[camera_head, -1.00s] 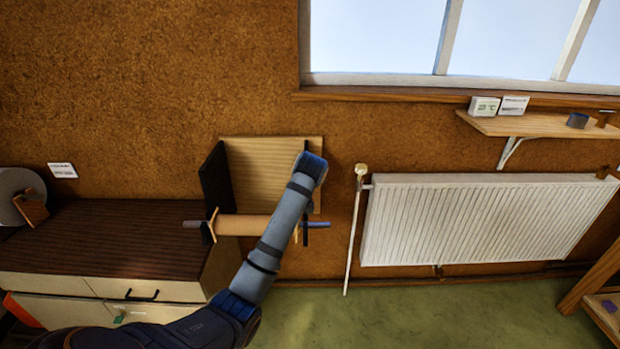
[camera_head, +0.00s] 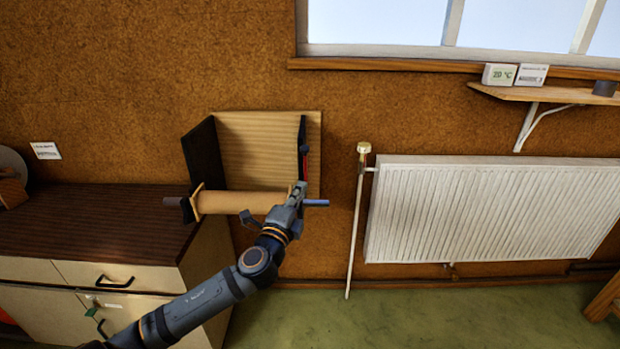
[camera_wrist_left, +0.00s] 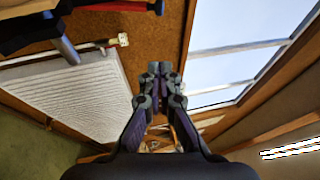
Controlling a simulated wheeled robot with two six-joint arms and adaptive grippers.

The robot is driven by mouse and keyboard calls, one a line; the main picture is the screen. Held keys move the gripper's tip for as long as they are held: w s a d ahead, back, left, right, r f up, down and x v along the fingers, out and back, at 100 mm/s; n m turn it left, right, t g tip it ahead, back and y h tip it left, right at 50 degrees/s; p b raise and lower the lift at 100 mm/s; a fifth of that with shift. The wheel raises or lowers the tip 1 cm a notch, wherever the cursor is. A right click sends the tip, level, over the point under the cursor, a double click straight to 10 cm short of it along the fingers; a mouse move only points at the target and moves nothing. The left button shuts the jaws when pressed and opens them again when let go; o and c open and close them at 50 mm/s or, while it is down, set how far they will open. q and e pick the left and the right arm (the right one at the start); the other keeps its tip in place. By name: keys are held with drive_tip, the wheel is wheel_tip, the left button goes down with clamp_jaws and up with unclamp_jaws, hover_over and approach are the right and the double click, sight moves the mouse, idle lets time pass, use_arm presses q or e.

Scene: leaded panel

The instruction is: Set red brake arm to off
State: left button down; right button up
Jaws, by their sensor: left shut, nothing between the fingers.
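The red brake arm (camera_head: 305,166) shows as a thin red piece with a dark knob at the right side of the wooden wall unit in the head view. Its red bar (camera_wrist_left: 118,6) runs along the top edge in the left wrist view, cut off by the frame, with a dark round knob at its right end. My left gripper (camera_head: 298,190) is shut and empty, just below the brake arm at the right end of the roller. In the left wrist view its fingertips (camera_wrist_left: 160,69) are together, apart from the red bar. The lever's markings cannot be read. My right gripper is out of view.
A tan roller (camera_head: 240,202) with a blue shaft end (camera_head: 316,203) spans the unit between dark side plates. A dark-topped cabinet (camera_head: 90,225) stands left. A white radiator (camera_head: 490,210) and its pipe stand right. A small shelf (camera_head: 545,95) is above.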

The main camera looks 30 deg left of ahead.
use_arm(q)
drive_tip(key=p, duration=0.4)
approach(305, 158)
drive_tip(key=w+d+r, duration=0.4)
drive_tip(key=shift+w+a, duration=0.45)
drive_tip(key=shift+a, duration=0.45)
drive_tip(key=shift+w+a, duration=0.45)
drive_tip(key=shift+a, duration=0.45)
